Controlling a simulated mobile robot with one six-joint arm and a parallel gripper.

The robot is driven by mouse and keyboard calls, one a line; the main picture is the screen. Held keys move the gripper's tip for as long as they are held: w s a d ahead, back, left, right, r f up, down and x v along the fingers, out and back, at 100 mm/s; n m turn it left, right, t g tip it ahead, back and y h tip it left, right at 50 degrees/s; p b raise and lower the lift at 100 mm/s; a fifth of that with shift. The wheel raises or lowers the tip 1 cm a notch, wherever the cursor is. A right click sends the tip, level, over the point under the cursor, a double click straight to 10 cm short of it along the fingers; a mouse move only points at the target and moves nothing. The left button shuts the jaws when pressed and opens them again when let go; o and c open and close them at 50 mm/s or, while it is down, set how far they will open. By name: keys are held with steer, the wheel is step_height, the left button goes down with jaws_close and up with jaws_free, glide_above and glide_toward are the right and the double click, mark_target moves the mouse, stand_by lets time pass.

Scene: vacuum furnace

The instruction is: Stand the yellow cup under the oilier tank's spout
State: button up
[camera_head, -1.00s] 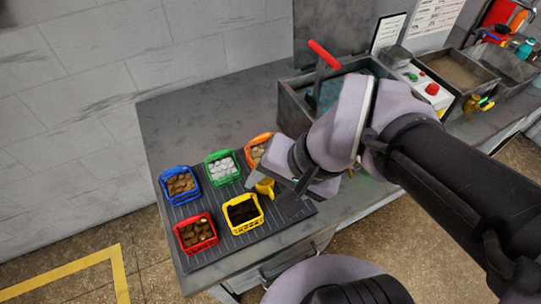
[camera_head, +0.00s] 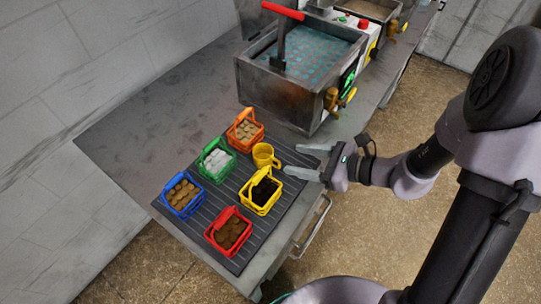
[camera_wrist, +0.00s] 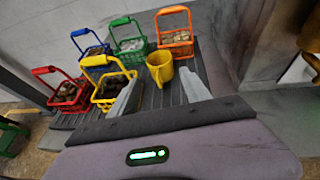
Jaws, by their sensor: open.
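In the wrist view the two fingers (camera_wrist: 160,92) sit in front of the cup, one to each side. A grey tank (camera_head: 280,97) with bluish contents has a brass spout (camera_head: 333,101) low on its right side. A second tank (camera_head: 366,9) with a spout (camera_head: 394,27) stands farther back.
Orange (camera_head: 245,133), green (camera_head: 216,163), blue (camera_head: 183,196), red (camera_head: 229,233) and yellow (camera_head: 262,192) baskets with small contents stand on the ribbed mat (camera_head: 232,194). A red-handled lever (camera_head: 279,35) rises from the nearer tank. The bench (camera_head: 150,135) is bare at left.

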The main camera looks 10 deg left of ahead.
mark_target(272, 155)
steer(key=b+x, duration=0.1)
steer(key=x, duration=0.5)
steer(key=shift+a, duration=0.1)
steer(key=b+x, duration=0.2)
steer(key=x, duration=0.3)
steer(key=shift+a+f+b, duration=0.15)
steer(key=shift+f+b, duration=0.05)
steer(key=shift+b, duration=0.2)
steer(key=shift+r, duration=0.15)
steer(key=c, duration=1.2)
steer(key=shift+w+r+p, duration=0.1)
steer(key=shift+r+p, duration=1.25)
steer(key=shift+r, duration=0.7)
steer(key=s+d+p, duration=0.2)
steer(key=s+d, duration=0.1)
steer(key=d, duration=0.4)
steer(key=s+d+p, duration=0.1)
steer(key=s+d, duration=0.1)
steer(key=d, duration=0.6)
steer(key=w+d+m+t+h, duration=0.2)
steer(key=w+d+m+t, duration=0.2)
steer(key=w+d, duration=0.4)
steer(key=d, duration=0.3)
steer(key=shift+d+r+t, duration=0.2)
steer(key=shift+d+t, duration=0.1)
